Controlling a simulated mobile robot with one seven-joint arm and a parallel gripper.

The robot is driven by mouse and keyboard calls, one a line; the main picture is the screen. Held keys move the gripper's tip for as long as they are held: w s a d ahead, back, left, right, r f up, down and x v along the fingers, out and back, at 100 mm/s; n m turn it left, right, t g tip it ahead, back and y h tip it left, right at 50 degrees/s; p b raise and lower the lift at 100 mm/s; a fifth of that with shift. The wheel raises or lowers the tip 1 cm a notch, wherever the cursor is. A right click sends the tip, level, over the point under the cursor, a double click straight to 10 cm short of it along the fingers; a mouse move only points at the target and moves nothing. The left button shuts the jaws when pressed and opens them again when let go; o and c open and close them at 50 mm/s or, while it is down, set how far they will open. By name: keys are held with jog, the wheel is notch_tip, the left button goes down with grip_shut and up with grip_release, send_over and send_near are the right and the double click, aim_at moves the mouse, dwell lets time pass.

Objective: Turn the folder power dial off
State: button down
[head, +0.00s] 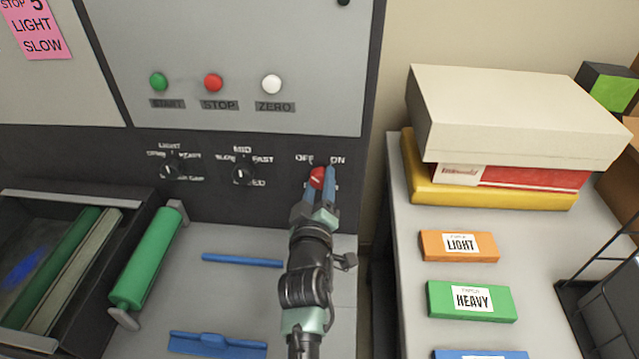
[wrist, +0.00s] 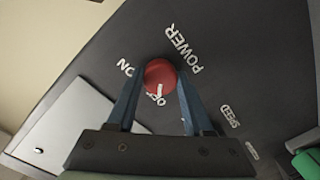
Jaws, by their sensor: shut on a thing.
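The red folder power dial (head: 317,177) is on the dark lower panel of the machine, below the OFF and ON labels. My gripper (head: 318,187) reaches up to it, with its blue fingers shut on the dial. In the wrist view, the red dial (wrist: 160,74) sits between the tips of my gripper (wrist: 160,80), one finger on each side. A white mark on the dial's lower edge points toward the OFF label (wrist: 156,98). The ON label (wrist: 125,67) is to the left of the dial, away from the mark. The POWER label (wrist: 182,48) is at its upper right.
A speed dial (head: 243,174) and another black dial (head: 170,170) are left of the red one. Green, red and white buttons (head: 213,83) are above. A green roller (head: 146,258) and blue bars (head: 242,260) lie below. A side table (head: 400,190) with boxes stands right.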

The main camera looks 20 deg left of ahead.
dwell(0.3)
jog(key=shift+c, duration=1.4)
grip_release()
jog(key=v, duration=1.3)
jog(key=shift+r, duration=0.1)
